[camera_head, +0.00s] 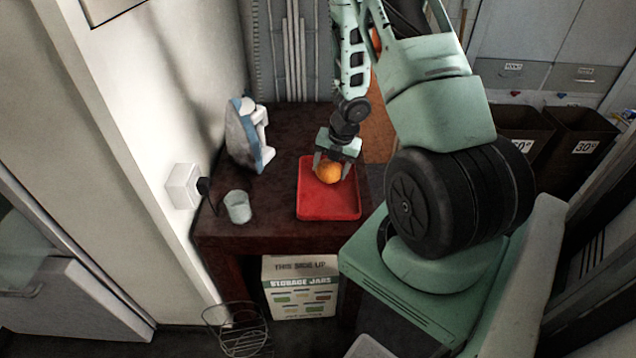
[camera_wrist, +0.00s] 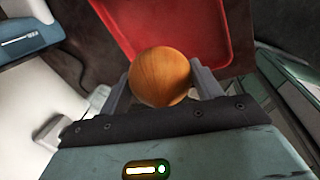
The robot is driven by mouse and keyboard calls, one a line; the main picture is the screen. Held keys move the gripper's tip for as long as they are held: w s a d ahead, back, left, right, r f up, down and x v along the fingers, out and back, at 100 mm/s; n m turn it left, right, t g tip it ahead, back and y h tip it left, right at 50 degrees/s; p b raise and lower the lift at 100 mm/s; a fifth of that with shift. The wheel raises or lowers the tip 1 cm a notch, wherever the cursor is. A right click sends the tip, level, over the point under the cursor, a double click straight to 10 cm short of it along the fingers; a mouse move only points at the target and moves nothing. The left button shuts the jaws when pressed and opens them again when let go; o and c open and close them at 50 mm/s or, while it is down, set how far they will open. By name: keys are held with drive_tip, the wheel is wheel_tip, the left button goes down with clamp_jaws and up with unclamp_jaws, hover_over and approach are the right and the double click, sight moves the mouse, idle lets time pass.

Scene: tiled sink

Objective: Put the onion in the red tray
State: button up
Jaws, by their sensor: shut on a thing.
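The onion (camera_head: 328,172) is round and orange-brown. My gripper (camera_head: 331,168) is shut on it, with one finger on each side. In the wrist view the onion (camera_wrist: 160,77) sits between the two fingers of my gripper (camera_wrist: 160,88). The red tray (camera_head: 328,207) lies on the dark table, and in the head view the onion appears over its upper part. In the wrist view the red tray (camera_wrist: 195,30) shows behind the onion. I cannot tell whether the onion touches the tray floor.
A glass (camera_head: 237,206) stands on the dark table (camera_head: 270,222) left of the tray. A blue and white appliance (camera_head: 248,138) stands further back, near the wall socket (camera_head: 184,186). A storage jars box (camera_head: 300,287) and a wire basket (camera_head: 238,330) are below.

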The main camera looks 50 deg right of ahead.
sight(327, 200)
drive_tip(key=b+x, duration=0.1)
drive_tip(key=x, duration=0.2)
drive_tip(key=s+b+x, duration=0.1)
drive_tip(key=x, duration=0.2)
drive_tip(key=b+x, duration=0.1)
drive_tip(key=x, duration=0.2)
drive_tip(key=shift+s+d+f, duration=0.35)
drive_tip(key=shift+d+f, duration=0.05)
drive_tip(key=shift+f+b, duration=0.2)
drive_tip(key=shift+b, duration=0.15)
drive_tip(key=o, duration=1.1)
drive_tip(key=shift+r, duration=0.1)
drive_tip(key=shift+c, duration=0.2)
drive_tip(key=p+v, duration=0.4)
drive_tip(key=v, duration=0.8)
drive_tip(key=shift+r+p, duration=0.2)
drive_tip(key=shift+p, duration=0.15)
